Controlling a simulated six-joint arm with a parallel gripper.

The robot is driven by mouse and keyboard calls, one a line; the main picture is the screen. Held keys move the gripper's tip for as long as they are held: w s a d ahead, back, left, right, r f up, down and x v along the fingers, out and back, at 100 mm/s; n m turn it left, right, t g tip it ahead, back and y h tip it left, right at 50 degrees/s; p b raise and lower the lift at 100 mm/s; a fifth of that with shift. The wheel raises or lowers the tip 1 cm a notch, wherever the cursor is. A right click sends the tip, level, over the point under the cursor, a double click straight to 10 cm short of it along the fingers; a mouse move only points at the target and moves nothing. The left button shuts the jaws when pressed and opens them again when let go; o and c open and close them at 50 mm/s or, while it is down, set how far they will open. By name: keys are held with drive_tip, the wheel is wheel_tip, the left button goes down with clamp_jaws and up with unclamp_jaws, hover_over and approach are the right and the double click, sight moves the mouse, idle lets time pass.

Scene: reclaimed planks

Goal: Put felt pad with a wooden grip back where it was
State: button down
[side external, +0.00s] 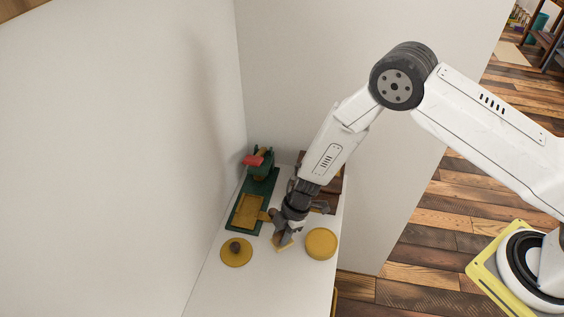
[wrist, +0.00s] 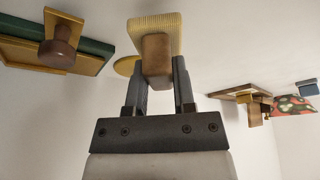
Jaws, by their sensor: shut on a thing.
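The felt pad with a wooden grip is in my gripper. In the wrist view the pad (wrist: 156,22) is pale yellow and ribbed, and its brown wooden grip (wrist: 156,58) sits between the two fingers. My gripper (wrist: 160,82) is shut on that grip. In the side external view my gripper (side external: 287,228) points down over the white surface, and the pad (side external: 283,243) shows just under it, partly hidden. I cannot tell whether the pad touches the surface.
A green tray (side external: 235,222) with a yellow inset lies to the left, a brown knob (wrist: 60,47) at its edge. A yellow disc with a dark knob (side external: 236,251) lies front left, a round yellow thing (side external: 321,243) right. A reddish object (side external: 253,160) stands behind. Walls are close at left and back.

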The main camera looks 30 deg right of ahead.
drive_tip(key=shift+f, duration=1)
drive_tip(key=shift+f, duration=0.1)
drive_tip(key=shift+c, duration=2.2)
unclamp_jaws()
drive_tip(key=v, duration=1.2)
